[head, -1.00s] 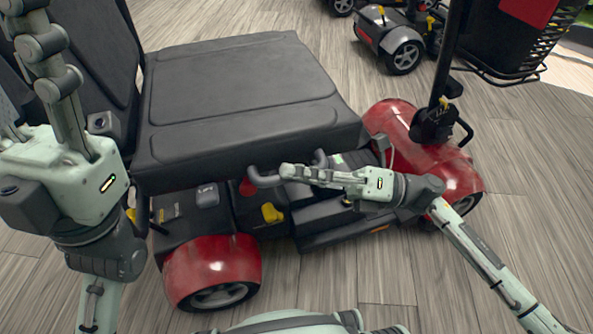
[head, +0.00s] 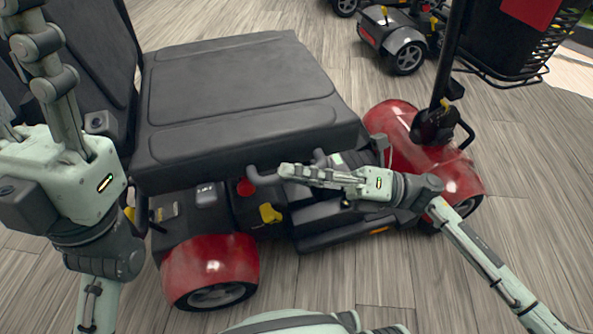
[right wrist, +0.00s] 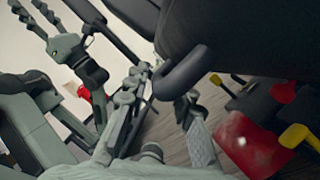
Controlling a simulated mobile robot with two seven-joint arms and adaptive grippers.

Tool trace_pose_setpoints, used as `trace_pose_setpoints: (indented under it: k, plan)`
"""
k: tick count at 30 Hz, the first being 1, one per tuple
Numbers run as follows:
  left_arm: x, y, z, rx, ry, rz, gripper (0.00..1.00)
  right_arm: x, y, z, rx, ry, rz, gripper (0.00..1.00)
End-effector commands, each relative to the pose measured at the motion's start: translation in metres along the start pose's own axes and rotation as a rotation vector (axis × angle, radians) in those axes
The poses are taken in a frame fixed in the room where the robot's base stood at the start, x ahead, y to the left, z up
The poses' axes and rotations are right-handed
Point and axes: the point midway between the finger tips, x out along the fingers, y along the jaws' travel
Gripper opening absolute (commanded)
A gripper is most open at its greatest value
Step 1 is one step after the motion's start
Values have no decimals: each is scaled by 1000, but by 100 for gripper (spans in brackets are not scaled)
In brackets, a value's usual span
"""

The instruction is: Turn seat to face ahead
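The black padded seat (head: 240,85) sits on a red scooter (head: 215,265). Its backrest (head: 95,45) stands at the left, and its cushion stretches right toward the steering column. My right gripper (head: 283,172) is below the cushion's near edge, by a curved dark bar (head: 260,178). In the right wrist view that bar (right wrist: 182,76) is close to the fingers (right wrist: 160,95), which are apart; contact is unclear. My left gripper (head: 25,70) is beside the backrest at the left, its fingers pointing up. Its fingertips are partly out of frame, so its opening is unclear.
The steering column (head: 445,75) with a black basket (head: 505,45) rises at the right. A yellow lever (head: 270,213) is below the seat. Another scooter (head: 400,45) stands at the back. Wooden floor (head: 535,180) is clear at the right.

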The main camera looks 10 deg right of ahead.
Motion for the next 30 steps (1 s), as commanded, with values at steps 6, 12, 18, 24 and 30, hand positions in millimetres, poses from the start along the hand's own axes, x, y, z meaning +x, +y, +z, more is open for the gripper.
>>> trace_pose_setpoints:
  k: [6, 12, 18, 24, 30]
  plan:
    - [-1, 0, 1, -2, -2, 1, 40, -5, 0, 1, 0, -2, -2, 24]
    - [0, 0, 0, -1, -2, 0, 40, -38, -1, 0, 2, -1, -5, 24]
    - [0, 0, 0, -1, -1, 0, 40, -82, -1, 0, 2, -1, -5, 24]
    - [0, 0, 0, -1, -1, 0, 40, -111, 0, 0, 1, -1, -2, 24]
    - [0, 0, 0, -1, -1, -1, 40, -120, 0, 0, 0, 0, 0, 24]
